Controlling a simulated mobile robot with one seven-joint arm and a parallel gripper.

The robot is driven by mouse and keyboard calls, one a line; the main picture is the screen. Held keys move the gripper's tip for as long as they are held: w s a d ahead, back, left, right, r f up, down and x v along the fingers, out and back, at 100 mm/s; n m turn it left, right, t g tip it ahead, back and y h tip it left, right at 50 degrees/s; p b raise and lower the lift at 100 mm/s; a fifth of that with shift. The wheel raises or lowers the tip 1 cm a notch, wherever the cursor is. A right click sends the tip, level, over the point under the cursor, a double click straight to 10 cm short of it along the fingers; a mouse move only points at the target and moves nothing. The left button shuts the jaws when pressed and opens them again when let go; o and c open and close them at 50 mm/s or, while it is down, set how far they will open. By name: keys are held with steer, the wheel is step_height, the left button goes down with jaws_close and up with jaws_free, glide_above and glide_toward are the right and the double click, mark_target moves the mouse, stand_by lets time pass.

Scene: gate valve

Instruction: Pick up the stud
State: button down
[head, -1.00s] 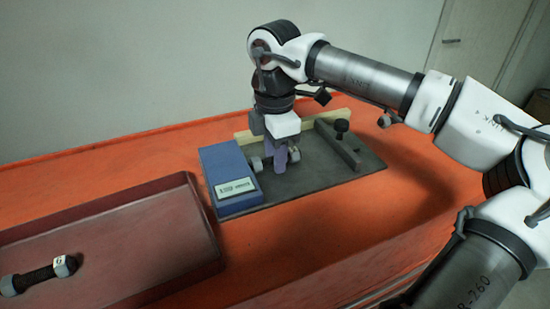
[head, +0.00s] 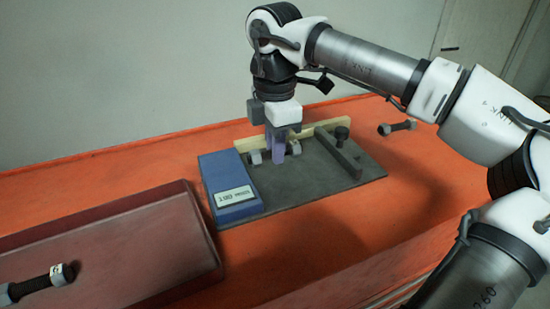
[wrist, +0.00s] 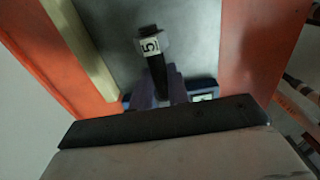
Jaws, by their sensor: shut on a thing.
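A dark stud with a grey nut at each end shows in the head view, with its left nut (head: 254,157) and right nut (head: 295,148) on either side of my fingers. My gripper (head: 275,156) is shut on this stud at its middle, over the dark grey plate (head: 325,190). In the wrist view my purple fingers (wrist: 157,96) close around the dark shank, and the near nut (wrist: 151,44) bears a white label with a 5. The fingers hide the middle of the shank. The stud appears to be at or slightly above the plate; the gap is unclear.
A blue box with a display (head: 230,188) stands left of my gripper. Other studs lie on the red tray (head: 130,240) and the orange table (head: 397,128).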

step_height(320, 180, up, 16)
steer(key=p, duration=0.1)
steer(key=shift+r, duration=0.25)
